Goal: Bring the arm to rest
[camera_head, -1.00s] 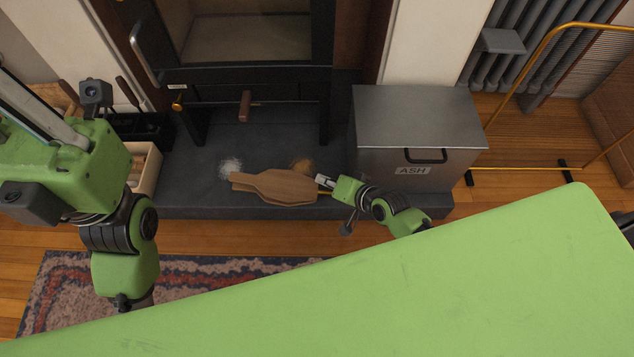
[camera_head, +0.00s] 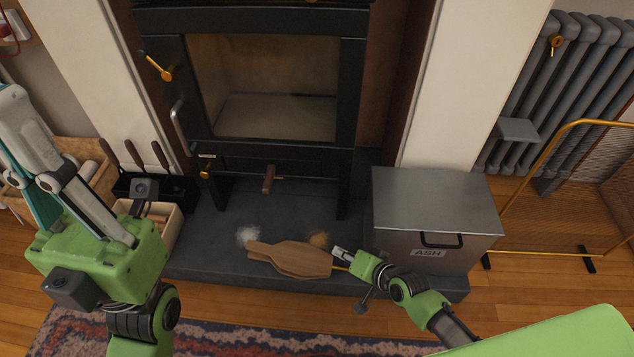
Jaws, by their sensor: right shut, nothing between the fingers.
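My right arm (camera_head: 418,303) comes in from the lower right in the head view. Its gripper (camera_head: 340,253) is shut and empty, low over the hearth at the right end of the wooden bellows-shaped board (camera_head: 292,260); I cannot tell whether it touches the board. My left arm (camera_head: 98,258) stands folded at the left, with its forearm pointing up and left. The fingertips of my left gripper are not clearly seen.
A dark stove (camera_head: 262,100) stands behind the slate hearth (camera_head: 206,262). A grey ash box (camera_head: 436,215) sits right of my right gripper. A wooden crate (camera_head: 166,226) and fire tools (camera_head: 135,155) stand left.

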